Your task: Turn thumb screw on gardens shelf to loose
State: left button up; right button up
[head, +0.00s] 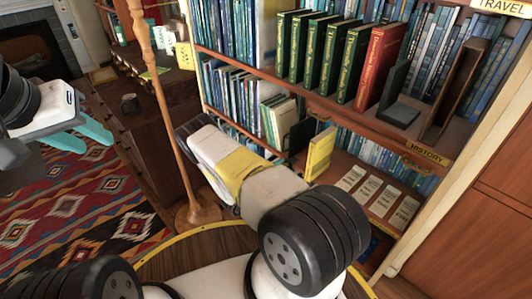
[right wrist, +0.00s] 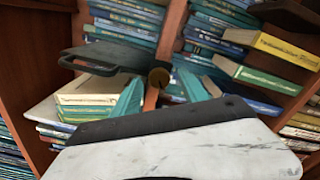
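In the head view my right forearm hides the right gripper and the screw. No gardens label is readable. My left gripper (head: 92,138) is open and empty at the left, over the rug.
The bookcase (head: 262,72) holds green books, a red book (head: 380,62) and dark bookends (head: 402,108); its HISTORY label (head: 427,153) is at right. A yellow book (head: 320,153) stands lower. A wooden pole (head: 163,95) rises left of my right arm. A dark plate (right wrist: 108,55) lies near the screw.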

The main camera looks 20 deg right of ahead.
jog(key=v, duration=0.7)
jog(key=shift+a, duration=0.4)
jog(key=shift+s, duration=0.1)
